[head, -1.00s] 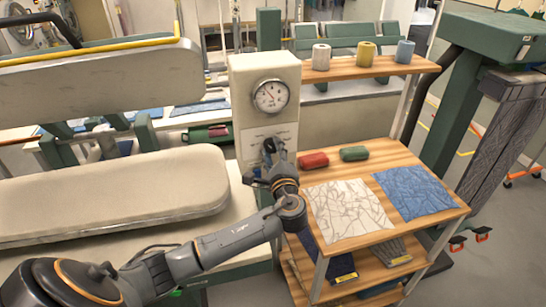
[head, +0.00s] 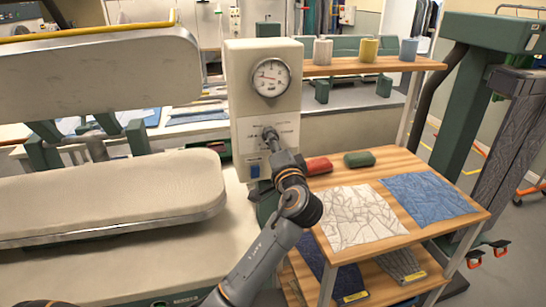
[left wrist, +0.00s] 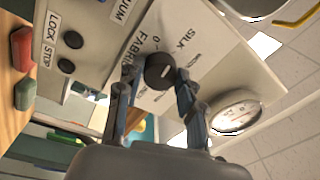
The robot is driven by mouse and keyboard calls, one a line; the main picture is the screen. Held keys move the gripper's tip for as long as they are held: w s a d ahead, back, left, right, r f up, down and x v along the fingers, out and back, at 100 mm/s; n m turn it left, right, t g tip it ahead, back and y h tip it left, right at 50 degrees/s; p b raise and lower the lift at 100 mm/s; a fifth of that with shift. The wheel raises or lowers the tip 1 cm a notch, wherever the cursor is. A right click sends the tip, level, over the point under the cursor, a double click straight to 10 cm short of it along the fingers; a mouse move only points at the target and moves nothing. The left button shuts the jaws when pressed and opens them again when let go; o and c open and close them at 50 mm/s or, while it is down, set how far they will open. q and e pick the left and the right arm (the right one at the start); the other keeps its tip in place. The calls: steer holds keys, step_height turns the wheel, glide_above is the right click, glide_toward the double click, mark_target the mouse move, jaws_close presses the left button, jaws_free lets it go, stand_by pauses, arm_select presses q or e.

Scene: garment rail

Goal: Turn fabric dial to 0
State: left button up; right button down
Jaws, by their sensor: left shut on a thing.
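The fabric dial (left wrist: 158,70) is a round black knob on the pale control panel (left wrist: 95,75). Printed labels around it include FABRIC, 0 and SILK. A short white mark shows on the knob, but I cannot tell which label it points at. My left gripper (left wrist: 156,78) has one finger on each side of the knob and is shut on it. In the head view my left gripper (head: 271,143) reaches the panel's front below the gauge and mostly hides the dial. My right gripper is in neither view.
A round gauge (head: 270,77) sits above the dial. The padded press (head: 110,195) lies left. A wooden shelf (head: 440,232) on the right holds cloths and red and green objects.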

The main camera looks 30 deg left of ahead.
arm_select(q)
steer(key=shift+f+n+g+y+b, duration=0.1)
steer(key=shift+n+g+y+b, duration=0.1)
steer(key=shift+n+b, duration=1.65)
steer(key=shift+f+n+g+y+b, duration=0.1)
steer(key=shift+n+g+b, duration=0.1)
steer(key=shift+n+b, duration=1.65)
steer(key=shift+r, duration=0.1)
steer(key=o, duration=1.2)
steer(key=shift+r, duration=0.1)
